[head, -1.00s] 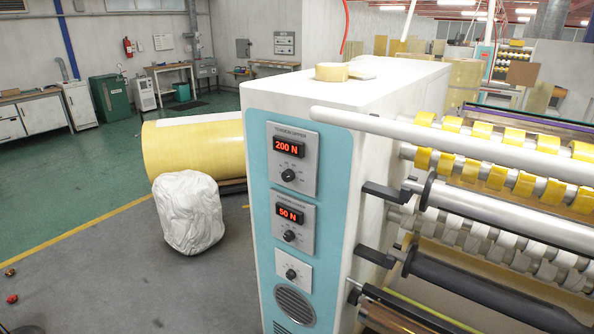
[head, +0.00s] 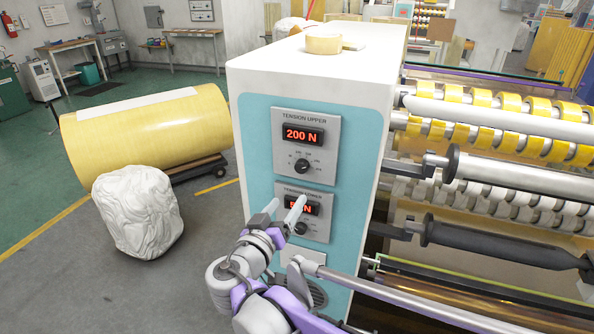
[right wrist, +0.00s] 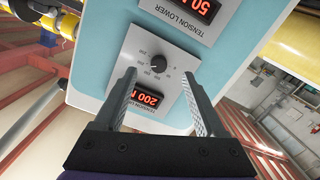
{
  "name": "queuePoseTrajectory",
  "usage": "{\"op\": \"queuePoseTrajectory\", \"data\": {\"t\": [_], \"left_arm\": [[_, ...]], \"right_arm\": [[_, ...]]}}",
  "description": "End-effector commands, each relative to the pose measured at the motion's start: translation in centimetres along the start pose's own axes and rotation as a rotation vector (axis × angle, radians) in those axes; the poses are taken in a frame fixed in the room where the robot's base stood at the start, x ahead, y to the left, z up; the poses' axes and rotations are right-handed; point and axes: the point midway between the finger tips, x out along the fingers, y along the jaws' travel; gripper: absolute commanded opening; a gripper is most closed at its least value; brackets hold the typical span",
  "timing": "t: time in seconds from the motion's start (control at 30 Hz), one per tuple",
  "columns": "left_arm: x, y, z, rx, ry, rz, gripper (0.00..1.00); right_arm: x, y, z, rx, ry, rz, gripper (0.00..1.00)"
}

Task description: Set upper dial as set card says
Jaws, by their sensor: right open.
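The upper dial (head: 302,166) is a black knob on the grey TENSION UPPER panel (head: 325,150). The red display (head: 303,135) above it reads 200 N. My right gripper (head: 289,200) is open and empty, in front of the machine, and overlaps the TENSION LOWER panel in the head view. In the right wrist view, the upper dial (right wrist: 158,63) appears between the spread fingers of the right gripper (right wrist: 160,73), with a gap to each; depth to the dial is hard to judge. The set card is not identifiable. My left gripper is not in view.
The lower dial (head: 300,228) and its display (head: 300,207), partly hidden by a finger, sit below. A tape roll (head: 323,40) is on the white machine top. Rollers (head: 510,120) jut out at right. A white sack (head: 138,212) and large yellow roll (head: 150,135) stand left.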

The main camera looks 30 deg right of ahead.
Motion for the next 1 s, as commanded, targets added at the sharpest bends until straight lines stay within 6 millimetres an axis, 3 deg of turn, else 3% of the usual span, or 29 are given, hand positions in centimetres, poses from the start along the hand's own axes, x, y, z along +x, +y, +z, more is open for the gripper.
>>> {"op": "queuePoseTrajectory", "data": {"t": [0.1, 0.23, 0.7, 1.0], "left_arm": [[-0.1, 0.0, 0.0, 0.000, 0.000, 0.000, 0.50], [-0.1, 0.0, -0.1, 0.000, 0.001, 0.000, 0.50], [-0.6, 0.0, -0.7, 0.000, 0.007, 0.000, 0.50], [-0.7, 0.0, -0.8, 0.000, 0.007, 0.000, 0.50]], "right_arm": [[0.1, -0.5, -1.7, 0.029, 0.060, 0.012, 0.72], [1.3, -0.5, -2.1, 0.035, 0.073, 0.018, 0.72], [9.4, -0.3, -2.7, 0.034, 0.071, 0.017, 0.72], [10.7, -0.3, -2.7, 0.034, 0.071, 0.014, 0.72]]}}
